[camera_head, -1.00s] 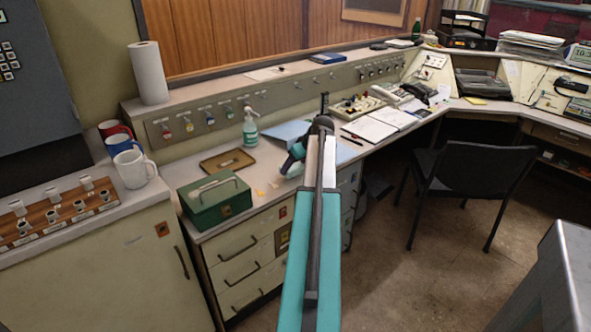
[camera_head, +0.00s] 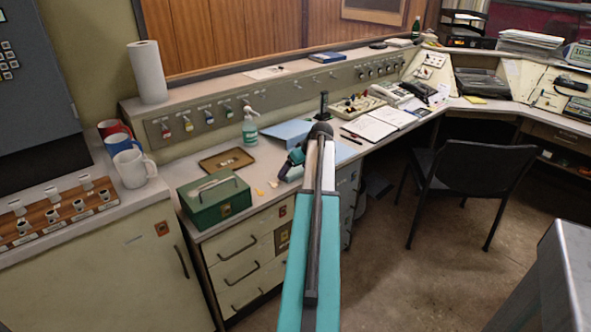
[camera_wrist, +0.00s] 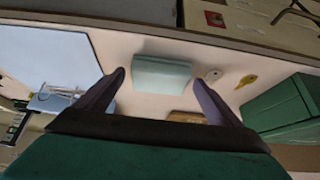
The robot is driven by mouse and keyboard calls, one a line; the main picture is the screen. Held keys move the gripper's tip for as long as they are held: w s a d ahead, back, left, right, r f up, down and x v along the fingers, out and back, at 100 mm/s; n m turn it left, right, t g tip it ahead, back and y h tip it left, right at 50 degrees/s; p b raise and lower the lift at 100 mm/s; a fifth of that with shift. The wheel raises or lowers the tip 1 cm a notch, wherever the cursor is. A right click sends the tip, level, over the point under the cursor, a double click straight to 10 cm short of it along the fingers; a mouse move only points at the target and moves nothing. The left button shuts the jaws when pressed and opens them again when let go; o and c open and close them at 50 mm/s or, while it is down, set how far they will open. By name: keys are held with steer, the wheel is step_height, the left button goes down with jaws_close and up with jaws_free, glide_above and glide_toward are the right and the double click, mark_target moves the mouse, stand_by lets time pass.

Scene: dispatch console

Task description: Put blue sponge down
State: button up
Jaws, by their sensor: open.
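The blue sponge (camera_wrist: 161,76) is a pale blue block on the light desk top, seen in the wrist view near the desk's front edge. My gripper (camera_wrist: 158,78) is open, with one dark finger on each side of the sponge and gaps showing between. I cannot tell how high the fingertips are above the desk. In the head view my gripper (camera_head: 287,169) is low over the desk, partly behind my arm, and the sponge is hard to make out there.
A green cash box (camera_head: 214,199) stands left of my gripper, with a brown tray (camera_head: 207,166) behind it. Small yellow tags (camera_head: 273,184) lie between. A blue folder (camera_head: 284,131) and a pump bottle (camera_head: 250,130) are farther back. The desk's front edge is close.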

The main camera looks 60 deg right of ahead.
steer(key=shift+r, duration=0.1)
steer(key=v, duration=1.2)
steer(key=shift+s, duration=0.1)
stand_by(0.8)
